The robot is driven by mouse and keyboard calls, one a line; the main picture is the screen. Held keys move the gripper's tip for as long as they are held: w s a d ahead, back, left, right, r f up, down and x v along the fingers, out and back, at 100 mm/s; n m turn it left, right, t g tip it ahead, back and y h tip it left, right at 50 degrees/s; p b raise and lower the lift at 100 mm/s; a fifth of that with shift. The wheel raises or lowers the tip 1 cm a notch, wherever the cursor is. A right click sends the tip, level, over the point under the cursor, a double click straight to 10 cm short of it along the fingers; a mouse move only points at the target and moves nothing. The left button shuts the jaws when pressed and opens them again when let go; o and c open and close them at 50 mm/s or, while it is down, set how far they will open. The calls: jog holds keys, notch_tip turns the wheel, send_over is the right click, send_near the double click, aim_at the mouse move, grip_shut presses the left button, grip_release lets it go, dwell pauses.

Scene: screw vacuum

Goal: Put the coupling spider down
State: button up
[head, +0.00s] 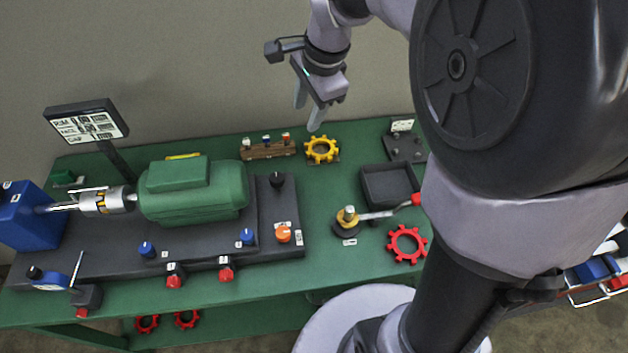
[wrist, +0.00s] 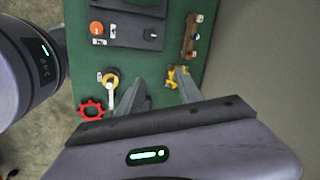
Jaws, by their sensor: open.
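In the wrist view the yellow spider (wrist: 172,80) is partly hidden by the right finger. A red toothed spider (head: 406,244) lies at the table's right front and also shows in the wrist view (wrist: 91,108). My gripper (head: 307,117) is open and empty, raised above the back of the table near the yellow spider and apart from it. Its two fingers (wrist: 160,78) point down toward the table.
A wooden block with small pegs (head: 267,150) stands left of the yellow spider. A dark tray (head: 389,187) and a post with a red-ended handle (head: 347,220) are to the right. The green motor (head: 195,190) fills the left middle. Red rings (head: 148,323) lie on the lower shelf.

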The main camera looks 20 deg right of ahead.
jog(key=s+a+n+t, duration=0.1)
jog(key=s+a+n, duration=0.1)
jog(key=s+n, duration=0.2)
jog(key=s+a+r+n+t, duration=0.1)
jog(key=s+a+n, duration=0.1)
jog(key=s, duration=0.8)
jog(key=s+a+r+n, duration=0.1)
jog(key=s+a+n, duration=0.2)
jog(key=s+n, duration=0.2)
jog(key=shift+s+n+t+y, duration=0.3)
jog(key=shift+s+t+y, duration=0.1)
jog(key=shift+s, duration=0.8)
